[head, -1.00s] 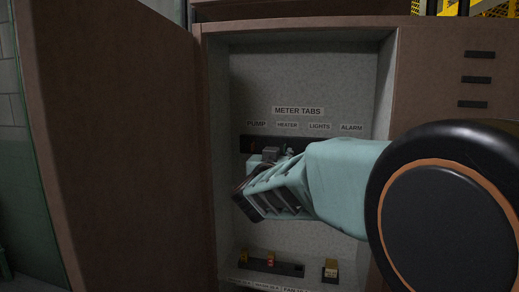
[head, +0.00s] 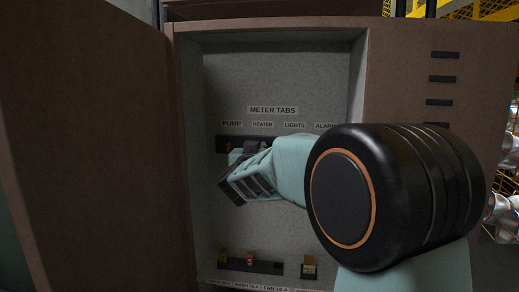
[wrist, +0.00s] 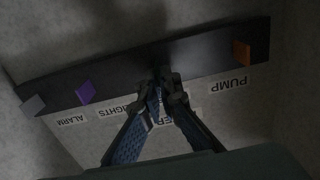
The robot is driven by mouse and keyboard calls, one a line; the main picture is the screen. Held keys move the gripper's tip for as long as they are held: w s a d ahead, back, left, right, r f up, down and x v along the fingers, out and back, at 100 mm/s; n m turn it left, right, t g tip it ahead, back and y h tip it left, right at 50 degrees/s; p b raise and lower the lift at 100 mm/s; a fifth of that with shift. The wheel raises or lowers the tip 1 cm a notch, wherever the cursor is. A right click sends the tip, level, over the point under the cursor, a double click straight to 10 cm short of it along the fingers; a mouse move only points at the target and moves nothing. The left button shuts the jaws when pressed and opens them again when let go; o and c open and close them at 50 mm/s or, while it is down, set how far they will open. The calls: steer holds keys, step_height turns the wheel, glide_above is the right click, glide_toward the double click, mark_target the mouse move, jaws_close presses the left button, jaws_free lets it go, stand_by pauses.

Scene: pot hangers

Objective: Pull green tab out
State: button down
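A black strip (wrist: 130,66) on the back wall of an open cabinet carries small tabs under the METER TABS sign (head: 273,110). In the wrist view I see an orange tab (wrist: 241,53) by the PUMP label, a purple tab (wrist: 85,92) and a grey tab (wrist: 33,105). No green shows; the strip between the orange and purple tabs, by the partly covered HEATER label, is hidden by my fingertips. My gripper (wrist: 168,90) has its fingertips close together at the strip there. Whether a tab is between them I cannot see. It also shows in the head view (head: 235,160).
A lower strip (head: 252,266) with small tabs and a separate block (head: 309,268) sit on the cabinet floor. The cabinet door (head: 90,150) stands open at the left. The cabinet's right side wall (head: 357,80) is close to my arm.

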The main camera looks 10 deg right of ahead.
stand_by(0.4)
steer(key=shift+v, duration=1.1)
steer(key=c, duration=2.2)
jaws_free()
steer(key=shift+s, duration=0.1)
steer(key=shift+a, duration=0.1)
steer(key=v, duration=0.7)
steer(key=shift+s, duration=0.3)
